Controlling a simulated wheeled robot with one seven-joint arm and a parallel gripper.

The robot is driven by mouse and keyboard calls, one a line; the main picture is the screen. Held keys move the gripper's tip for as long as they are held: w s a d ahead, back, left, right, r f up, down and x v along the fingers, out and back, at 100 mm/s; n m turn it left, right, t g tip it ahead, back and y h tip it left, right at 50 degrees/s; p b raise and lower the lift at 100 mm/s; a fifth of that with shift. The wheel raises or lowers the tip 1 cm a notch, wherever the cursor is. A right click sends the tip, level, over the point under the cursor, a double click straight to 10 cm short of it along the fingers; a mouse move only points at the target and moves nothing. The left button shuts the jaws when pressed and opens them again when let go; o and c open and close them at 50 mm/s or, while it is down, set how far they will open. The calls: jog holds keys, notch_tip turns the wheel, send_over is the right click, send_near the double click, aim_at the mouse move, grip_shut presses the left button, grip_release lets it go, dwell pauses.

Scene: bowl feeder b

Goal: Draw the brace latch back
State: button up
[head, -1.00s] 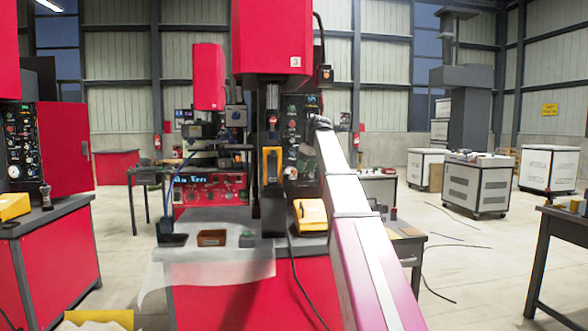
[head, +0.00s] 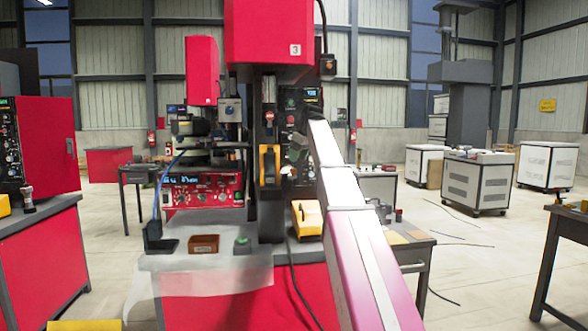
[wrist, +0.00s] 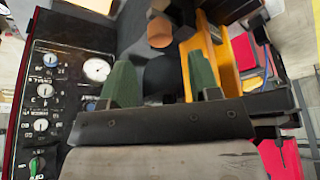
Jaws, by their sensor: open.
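A yellow-orange upright bar (head: 270,165) stands on the dark column of the red press, and I take it for the brace. It also shows as an orange bar (wrist: 224,62) just right of my fingers in the wrist view. A round copper-coloured knob (wrist: 160,31) lies beyond the finger gap; I cannot tell whether it belongs to the latch. My gripper (wrist: 162,82) is open, with two green fingers and nothing between them. In the head view my gripper (head: 299,150) is small and partly hidden by my arm, close to the right of the bar.
A black panel of dials (wrist: 45,100) is close on the left in the wrist view. On the press bench are a yellow box (head: 307,218), a brown tray (head: 203,244) and a green button (head: 242,245). A cable hangs down the front.

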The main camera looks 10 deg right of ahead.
jog(key=shift+x, duration=2.7)
jog(key=shift+c, duration=0.3)
